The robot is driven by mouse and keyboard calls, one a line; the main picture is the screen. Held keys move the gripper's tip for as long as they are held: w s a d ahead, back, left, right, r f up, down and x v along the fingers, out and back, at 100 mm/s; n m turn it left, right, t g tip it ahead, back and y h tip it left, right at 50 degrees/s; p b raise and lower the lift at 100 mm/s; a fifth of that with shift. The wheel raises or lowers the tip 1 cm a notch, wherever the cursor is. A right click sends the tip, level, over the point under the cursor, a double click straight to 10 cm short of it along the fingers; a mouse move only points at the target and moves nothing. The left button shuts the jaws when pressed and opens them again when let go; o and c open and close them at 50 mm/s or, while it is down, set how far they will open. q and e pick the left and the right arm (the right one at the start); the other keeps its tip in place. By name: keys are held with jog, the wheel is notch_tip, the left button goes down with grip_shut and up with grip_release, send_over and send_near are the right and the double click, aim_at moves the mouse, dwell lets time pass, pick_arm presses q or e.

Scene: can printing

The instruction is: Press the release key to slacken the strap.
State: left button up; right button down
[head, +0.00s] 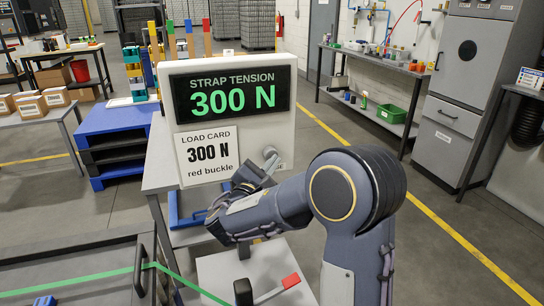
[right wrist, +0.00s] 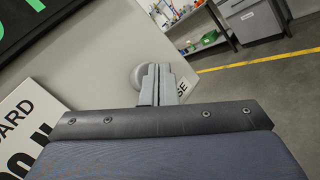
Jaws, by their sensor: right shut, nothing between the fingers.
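The tension display (head: 230,97) reads STRAP TENSION 300 N in green. A load card (head: 207,155) below it reads 300 N, red buckle. The release key is a round grey knob on the panel's lower right; it shows in the right wrist view (right wrist: 138,77), beside a label (right wrist: 182,88) partly hidden by my fingers. My right gripper (head: 271,163) is shut and empty, with its fingertips at the key; I cannot tell whether they touch it. It also shows in the right wrist view (right wrist: 157,82). The green strap (head: 85,281) runs along the bottom left. My left gripper is out of view.
A red-tipped lever (head: 290,281) stands on a pale surface below my right arm. A dark lid with a black handle (head: 139,270) fills the bottom left. Blue pallets (head: 115,125) stand behind, and a workbench (head: 385,70) is at the back right.

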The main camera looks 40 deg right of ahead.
jog(key=shift+w+d, duration=0.3)
jog(key=shift+w, duration=0.55)
dwell(0.7)
jog(key=shift+s, duration=0.1)
jog(key=shift+s+a+b, duration=0.15)
jog(key=shift+s+a, duration=0.1)
jog(key=shift+s, duration=0.35)
jog(key=shift+s+a+b, duration=0.15)
jog(key=shift+s+a, duration=0.05)
jog(key=shift+s, duration=0.35)
jog(key=shift+s+a, duration=0.25)
jog(key=shift+s, duration=0.55)
jog(key=shift+s+a, duration=0.25)
jog(key=shift+s, duration=0.55)
jog(key=shift+s+a, duration=0.25)
jog(key=shift+s, duration=0.55)
jog(key=shift+d, duration=0.1)
